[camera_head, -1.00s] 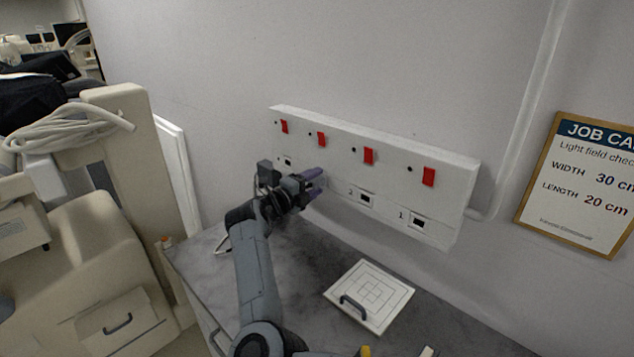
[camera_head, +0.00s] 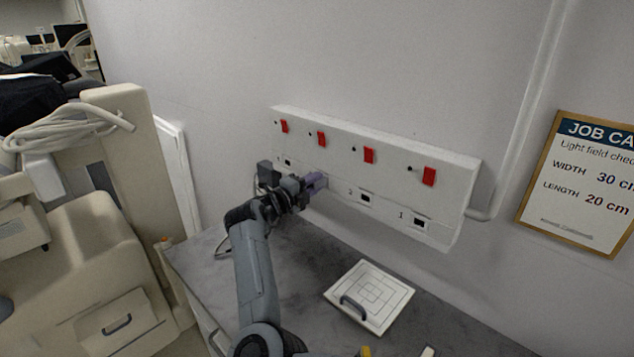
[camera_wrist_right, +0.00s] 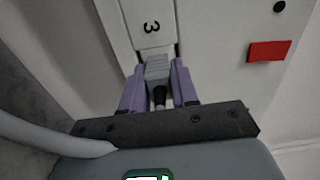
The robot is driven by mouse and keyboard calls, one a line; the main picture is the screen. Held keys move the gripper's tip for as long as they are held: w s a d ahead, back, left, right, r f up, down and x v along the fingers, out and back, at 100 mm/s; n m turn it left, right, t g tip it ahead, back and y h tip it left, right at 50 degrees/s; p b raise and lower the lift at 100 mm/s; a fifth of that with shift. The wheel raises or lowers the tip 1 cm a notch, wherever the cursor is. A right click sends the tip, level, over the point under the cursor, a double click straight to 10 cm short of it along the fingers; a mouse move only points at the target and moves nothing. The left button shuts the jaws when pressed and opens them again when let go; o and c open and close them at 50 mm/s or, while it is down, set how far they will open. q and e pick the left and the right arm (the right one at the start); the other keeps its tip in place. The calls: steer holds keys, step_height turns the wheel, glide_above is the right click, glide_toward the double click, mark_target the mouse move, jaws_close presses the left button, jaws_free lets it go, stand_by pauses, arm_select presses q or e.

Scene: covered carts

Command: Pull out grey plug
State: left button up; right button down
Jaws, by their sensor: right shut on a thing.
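The grey plug (camera_wrist_right: 157,72) shows in the right wrist view, at the socket marked 3 on the white socket panel (camera_head: 390,185). Its front end meets the socket, and a dark cable end shows behind it. I cannot tell how deep it sits. My right gripper (camera_head: 318,180) is at the panel in the head view. In the right wrist view its purple fingers (camera_wrist_right: 157,85) are on both sides of the plug and shut on it. In the head view the gripper hides the plug. My left gripper is not in view.
Red switches (camera_head: 369,155) line the panel above the sockets; sockets 1 and 2 look empty. A square white plate with a handle (camera_head: 368,296) lies on the grey counter (camera_head: 300,260). A job card (camera_head: 578,185) hangs at right. Beige equipment (camera_head: 85,260) stands at left.

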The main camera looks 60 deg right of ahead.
steer(key=shift+a, duration=0.15)
steer(key=shift+b+v, duration=0.4)
steer(key=shift+v, duration=2.4)
